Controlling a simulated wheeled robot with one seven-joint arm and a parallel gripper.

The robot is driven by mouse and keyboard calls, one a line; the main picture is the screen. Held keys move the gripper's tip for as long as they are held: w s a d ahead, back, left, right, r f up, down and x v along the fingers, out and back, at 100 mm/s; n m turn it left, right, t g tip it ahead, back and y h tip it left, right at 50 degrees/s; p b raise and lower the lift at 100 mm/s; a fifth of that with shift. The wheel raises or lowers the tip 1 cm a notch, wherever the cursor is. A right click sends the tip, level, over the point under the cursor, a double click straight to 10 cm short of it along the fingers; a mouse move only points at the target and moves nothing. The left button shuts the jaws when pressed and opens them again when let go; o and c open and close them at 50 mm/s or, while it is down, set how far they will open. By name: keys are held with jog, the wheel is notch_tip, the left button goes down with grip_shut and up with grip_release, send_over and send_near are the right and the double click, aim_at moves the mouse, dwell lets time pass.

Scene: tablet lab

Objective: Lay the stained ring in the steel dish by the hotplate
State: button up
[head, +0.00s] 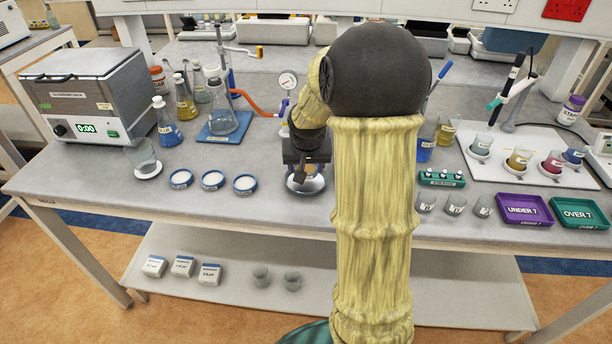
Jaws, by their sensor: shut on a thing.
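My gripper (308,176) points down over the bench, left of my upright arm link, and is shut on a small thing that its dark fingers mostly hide. I cannot make out whether this is the stained ring. Right below the fingers is a round, pale, shiny dish-like piece (306,188) with a bluish edge. I cannot tell whether the held thing touches it. I cannot pick out the steel dish or the hotplate for sure; a blue plate (224,127) with a flask stands at the back left.
Blue-rimmed dishes (213,180) stand in a row left of my gripper. A grey bath (90,95), bottles and a small beaker (144,162) are farther left. At right are a green rack (442,178), a purple tray (523,208) and a teal tray (580,213). My arm hides the bench middle.

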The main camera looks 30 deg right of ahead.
jog(key=shift+f, duration=1.8)
jog(key=o, duration=0.8)
jog(key=shift+f+b, duration=0.1)
jog(key=shift+b, duration=0.2)
jog(key=shift+c, duration=0.2)
jog(key=shift+r, duration=0.5)
jog(key=p+v, duration=0.1)
jog(key=v, duration=1)
jog(key=shift+a, duration=0.15)
jog(key=shift+s+r, duration=0.15)
